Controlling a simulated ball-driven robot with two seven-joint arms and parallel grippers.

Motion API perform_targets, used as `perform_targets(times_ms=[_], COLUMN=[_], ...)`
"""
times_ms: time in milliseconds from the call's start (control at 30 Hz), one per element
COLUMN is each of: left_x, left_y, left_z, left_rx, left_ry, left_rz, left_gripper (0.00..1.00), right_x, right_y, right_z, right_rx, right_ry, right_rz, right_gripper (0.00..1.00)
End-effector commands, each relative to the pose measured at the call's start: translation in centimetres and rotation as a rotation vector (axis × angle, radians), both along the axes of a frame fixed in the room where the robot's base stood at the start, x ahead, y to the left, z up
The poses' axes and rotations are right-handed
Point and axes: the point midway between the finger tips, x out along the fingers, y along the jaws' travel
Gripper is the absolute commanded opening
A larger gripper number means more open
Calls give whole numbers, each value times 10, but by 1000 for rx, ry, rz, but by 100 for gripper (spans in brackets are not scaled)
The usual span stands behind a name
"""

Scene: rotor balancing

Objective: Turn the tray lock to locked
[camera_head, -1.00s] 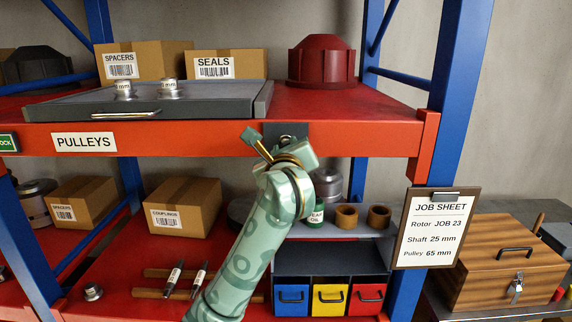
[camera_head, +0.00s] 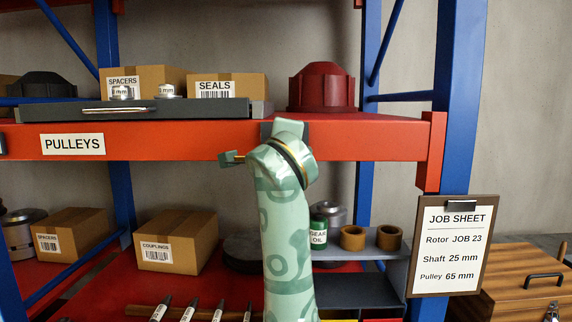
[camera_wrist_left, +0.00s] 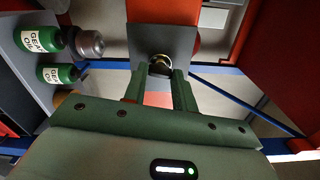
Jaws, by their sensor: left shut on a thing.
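The tray lock shows in the left wrist view as a dark plate (camera_wrist_left: 180,45) with a round brass-coloured knob (camera_wrist_left: 160,63) at its middle. My left gripper (camera_wrist_left: 161,76) reaches straight at it, with its two fingers closed on the knob. In the head view the lock's plate (camera_head: 267,131) is on the front of the red shelf beam, mostly covered by my left gripper (camera_head: 287,130) and wrist. Any lock markings are hidden. The grey tray (camera_head: 190,110) lies on the upper shelf, up and left of the lock. My right gripper is not seen.
A red housing (camera_head: 321,88) stands on the upper shelf to the right. Boxes are behind the tray. Below the beam are a gear oil bottle (camera_head: 319,232), brown rings and several shafts. A job sheet (camera_head: 450,245) hangs on the right post.

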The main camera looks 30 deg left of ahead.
Motion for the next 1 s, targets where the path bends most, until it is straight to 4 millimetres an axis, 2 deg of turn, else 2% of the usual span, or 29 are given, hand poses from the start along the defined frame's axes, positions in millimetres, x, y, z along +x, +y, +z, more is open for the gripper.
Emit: perform_targets(times_ms=[33,300,933,967,1000], left_x=[1,1,1,1,1], left_y=[-1,0,0,0,0], left_z=[-6,-4,-2,-2,-2], left_rx=[-29,-132,-171,-171,-170], left_ry=[-11,-75,-98,-98,-97], left_rz=[-3,-1,1,1,1], left_gripper=[4,4,4,33,44], right_x=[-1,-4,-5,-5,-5], right_y=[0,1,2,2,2], right_z=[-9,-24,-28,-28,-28], right_rx=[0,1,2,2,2], right_ry=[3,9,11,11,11], right_rz=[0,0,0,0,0], right_gripper=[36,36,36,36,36])
